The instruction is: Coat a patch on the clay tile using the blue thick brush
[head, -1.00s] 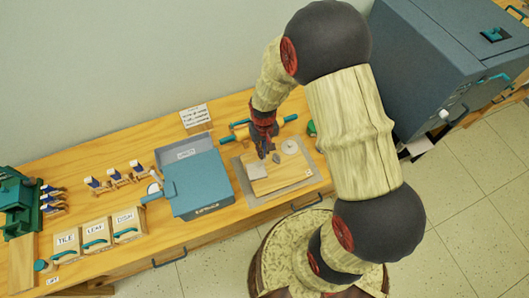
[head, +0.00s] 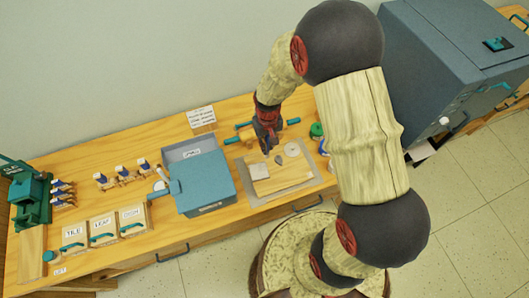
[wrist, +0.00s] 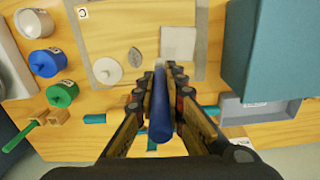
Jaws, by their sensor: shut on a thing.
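My gripper (head: 268,143) is shut on the blue thick brush (wrist: 160,115), whose blue handle runs between the fingers in the wrist view. Its far end looks paler; the bristles are not clear. The square pale clay tile (head: 259,171) lies on the wooden board (head: 285,180), and in the wrist view it shows just beyond the brush (wrist: 178,43). My gripper is above the back edge of the board, apart from the tile. A blue-lidded pot (wrist: 47,62) and a green pot (wrist: 62,93) stand left of the board in the wrist view.
A round disc (head: 292,149) and a small leaf-shaped piece (head: 278,159) share the board. A blue-grey box (head: 206,185) stands to its left. A rolling pin (head: 243,133) lies behind. A large grey kiln-like cabinet (head: 450,60) is at right. Labelled boxes (head: 103,229) stand left.

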